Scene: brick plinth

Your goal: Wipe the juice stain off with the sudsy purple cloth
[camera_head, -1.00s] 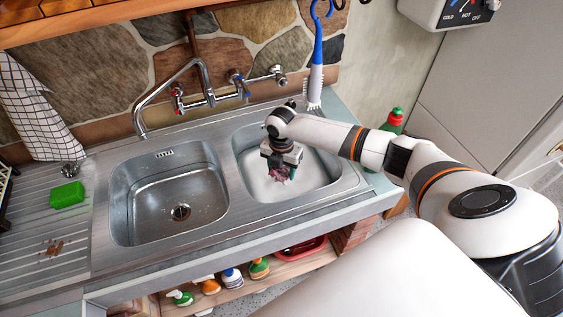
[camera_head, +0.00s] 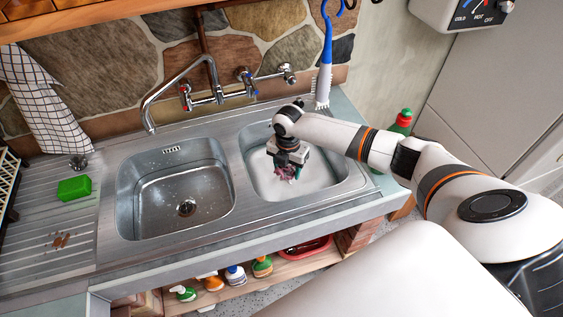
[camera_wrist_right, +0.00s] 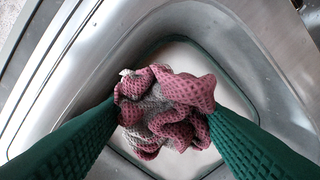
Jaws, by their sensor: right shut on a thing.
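My right gripper (camera_head: 288,172) is over the right basin, which holds whitish water. It is shut on the purple cloth (camera_head: 290,174). The wrist view shows the cloth (camera_wrist_right: 170,108) crumpled between the two green fingers, purple-pink with greyish, suds-like patches. The basin's whitish bottom shows behind it. The brown juice stain (camera_head: 60,241) lies on the ribbed drainboard at the far left, well away from the gripper. My left gripper is not in view.
The right basin (camera_head: 330,178) and the empty left basin (camera_head: 200,215) lie side by side. A green sponge (camera_head: 74,188) lies on the drainboard (camera_head: 75,262). The tap (camera_head: 180,75) stands behind the basins. A blue-handled brush (camera_head: 325,70) hangs at the back. Bottles (camera_head: 237,276) stand on the shelf below.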

